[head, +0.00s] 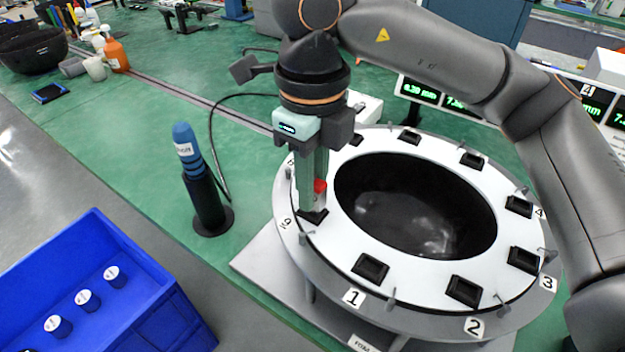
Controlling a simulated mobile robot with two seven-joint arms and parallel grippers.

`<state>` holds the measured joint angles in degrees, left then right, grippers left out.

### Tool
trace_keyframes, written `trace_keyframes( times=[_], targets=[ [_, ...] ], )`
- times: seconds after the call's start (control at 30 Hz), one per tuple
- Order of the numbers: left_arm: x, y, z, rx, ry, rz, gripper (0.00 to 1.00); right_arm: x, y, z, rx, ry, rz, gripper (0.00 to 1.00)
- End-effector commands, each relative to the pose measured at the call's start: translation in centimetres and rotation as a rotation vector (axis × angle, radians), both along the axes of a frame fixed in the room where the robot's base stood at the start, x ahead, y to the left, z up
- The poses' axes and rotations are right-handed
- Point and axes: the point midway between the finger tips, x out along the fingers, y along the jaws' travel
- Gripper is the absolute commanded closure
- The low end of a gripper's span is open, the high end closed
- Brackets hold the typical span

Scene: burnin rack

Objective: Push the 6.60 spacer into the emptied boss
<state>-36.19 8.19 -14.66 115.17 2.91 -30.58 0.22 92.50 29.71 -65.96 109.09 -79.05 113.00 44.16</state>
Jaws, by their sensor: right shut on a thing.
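The white ring fixture (395,275) stands on the bench with several black square bosses around a dark central opening. My right gripper (313,200) comes down over the left side of the ring. Its long grey-green fingers are shut on a small red piece (320,186), mostly hidden between them. The fingertips are at or just above a black boss (312,216) near the label at the ring's left edge. I cannot tell whether the red piece is the 6.60 spacer, or whether it touches the boss. My left gripper is not in view.
A blue-handled tool (186,150) stands in a black holder (208,205) left of the ring. A blue bin (150,262) at lower left holds several white-topped pieces (87,300). Green-digit displays (418,90) stand behind the ring. Small pins rise around its rim.

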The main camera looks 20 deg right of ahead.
Motion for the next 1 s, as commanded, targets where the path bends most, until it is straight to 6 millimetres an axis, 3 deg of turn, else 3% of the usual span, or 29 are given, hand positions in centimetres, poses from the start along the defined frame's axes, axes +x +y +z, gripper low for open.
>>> trace_keyframes(
  times=[0.33, 0.37, 0.67, 1.0],
  targets=[
    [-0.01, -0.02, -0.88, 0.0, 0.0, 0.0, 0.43, 0.01, -0.01, -0.98, 0.001, -0.001, 0.0, 1.0],
    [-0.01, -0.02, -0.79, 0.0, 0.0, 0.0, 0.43, 0.01, -0.01, -0.87, 0.001, -0.001, 0.0, 0.76],
    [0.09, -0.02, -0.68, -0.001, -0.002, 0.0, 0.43, 0.01, -0.01, -0.83, 0.0, 0.0, 0.0, 0.43],
    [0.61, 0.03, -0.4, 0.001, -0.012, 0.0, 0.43, -0.01, -0.01, -0.86, 0.0, 0.0, 0.0, 0.43]
  ],
)
